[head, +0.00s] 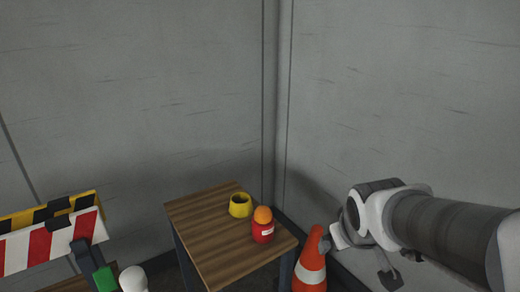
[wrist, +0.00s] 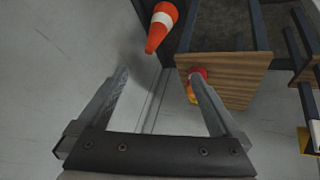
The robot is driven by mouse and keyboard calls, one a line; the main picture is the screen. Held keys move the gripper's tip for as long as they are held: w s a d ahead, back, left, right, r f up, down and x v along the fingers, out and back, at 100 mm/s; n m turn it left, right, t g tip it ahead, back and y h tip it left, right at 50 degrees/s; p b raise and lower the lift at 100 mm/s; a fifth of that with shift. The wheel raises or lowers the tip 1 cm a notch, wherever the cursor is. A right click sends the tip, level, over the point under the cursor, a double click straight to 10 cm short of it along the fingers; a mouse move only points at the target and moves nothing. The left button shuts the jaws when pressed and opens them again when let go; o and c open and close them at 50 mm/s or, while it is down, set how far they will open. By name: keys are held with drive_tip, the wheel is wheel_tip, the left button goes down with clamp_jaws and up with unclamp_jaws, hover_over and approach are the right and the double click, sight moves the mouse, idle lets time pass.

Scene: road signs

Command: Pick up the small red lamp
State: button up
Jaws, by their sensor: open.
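The small red lamp (head: 263,234) stands upright on the wooden table, near its front right edge. It has a red body with a pale label and a round orange top (head: 263,214). In the wrist view a red patch (wrist: 200,72) shows at the table's edge, partly hidden by my right-hand finger. My gripper (wrist: 158,76) is open and empty in the wrist view. In the head view my gripper end lies right of the table, apart from the lamp, near the cone; its fingertips are hard to make out there.
A yellow cup-like object (head: 240,206) stands just behind the lamp on the wooden table (head: 205,225). An orange-white traffic cone (head: 312,262) stands right of the table. A striped barrier (head: 48,240), a green object (head: 105,279) and a white rounded object (head: 133,279) are at left. Grey walls meet behind.

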drive_tip(key=w+f+n, duration=0.2)
drive_tip(key=w+f, duration=0.4)
drive_tip(key=t+y, duration=0.8)
drive_tip(key=t, duration=0.2)
approach(268, 233)
drive_tip(key=b+x, duration=0.2)
drive_tip(key=x, duration=0.6)
drive_tip(key=shift+w+a+r, duration=0.1)
drive_tip(key=shift+w, duration=0.1)
drive_tip(key=shift+r+b+x, duration=0.2)
drive_tip(key=shift+b+x, duration=0.25)
drive_tip(key=shift+x, duration=0.9)
drive_tip(key=shift+r+b+x, duration=0.15)
drive_tip(key=shift+b+x, duration=0.25)
drive_tip(key=shift+x, duration=0.95)
